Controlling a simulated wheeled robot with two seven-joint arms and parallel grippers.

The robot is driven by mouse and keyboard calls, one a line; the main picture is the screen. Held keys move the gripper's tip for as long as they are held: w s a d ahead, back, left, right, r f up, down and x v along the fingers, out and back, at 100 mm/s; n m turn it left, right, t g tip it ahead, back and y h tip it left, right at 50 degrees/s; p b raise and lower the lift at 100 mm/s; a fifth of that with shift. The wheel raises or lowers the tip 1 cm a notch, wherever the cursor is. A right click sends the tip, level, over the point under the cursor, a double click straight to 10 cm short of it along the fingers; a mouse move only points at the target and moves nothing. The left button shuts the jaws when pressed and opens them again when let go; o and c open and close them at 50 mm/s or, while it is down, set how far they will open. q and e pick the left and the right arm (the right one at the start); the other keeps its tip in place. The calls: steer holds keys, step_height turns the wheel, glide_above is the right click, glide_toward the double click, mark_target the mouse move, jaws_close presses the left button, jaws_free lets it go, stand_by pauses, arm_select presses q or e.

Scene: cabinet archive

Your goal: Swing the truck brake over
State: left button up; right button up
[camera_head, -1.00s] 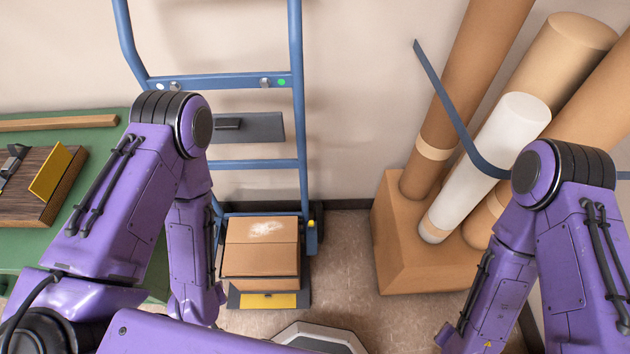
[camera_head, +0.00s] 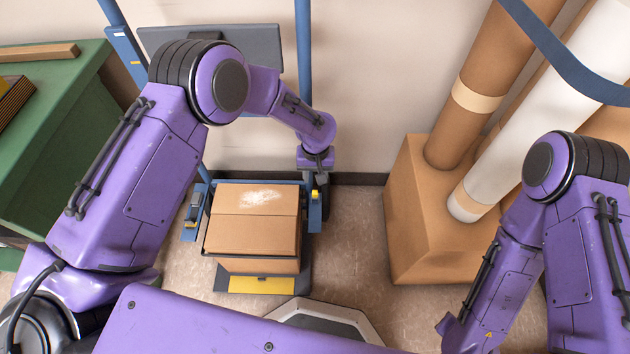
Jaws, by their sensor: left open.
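The blue hand truck (camera_head: 304,60) stands against the wall, carrying a cardboard box (camera_head: 256,232) with a white patch on top. At the truck's lower right, beside the wheel, is a small blue part with a yellow mark (camera_head: 315,208), which looks like the brake. My left arm reaches across the truck frame. My left gripper (camera_head: 317,180) points down just above that blue part; its fingers are small and partly hidden by the wrist, and I cannot tell whether they touch it. It holds nothing that I can see. My right gripper is out of view; only its arm shows.
A cardboard container (camera_head: 420,240) with tall brown and white tubes stands right of the truck. A green table (camera_head: 60,130) is at the left. A strip of bare floor (camera_head: 352,235) lies between truck and container. A blue strap (camera_head: 560,60) crosses the tubes.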

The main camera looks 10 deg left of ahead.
mark_target(314, 191)
arm_select(q)
step_height(314, 191, down, 8)
steer(key=b, duration=0.8)
steer(key=shift+w+a+f, duration=0.1)
steer(key=shift+a+f, duration=0.05)
steer(key=shift+f, duration=0.1)
steer(key=shift+r, duration=0.2)
steer(key=shift+f, duration=0.15)
steer(key=shift+a+f, duration=0.1)
steer(key=shift+f, duration=0.05)
steer(key=c, duration=0.7)
steer(key=shift+c, duration=0.2)
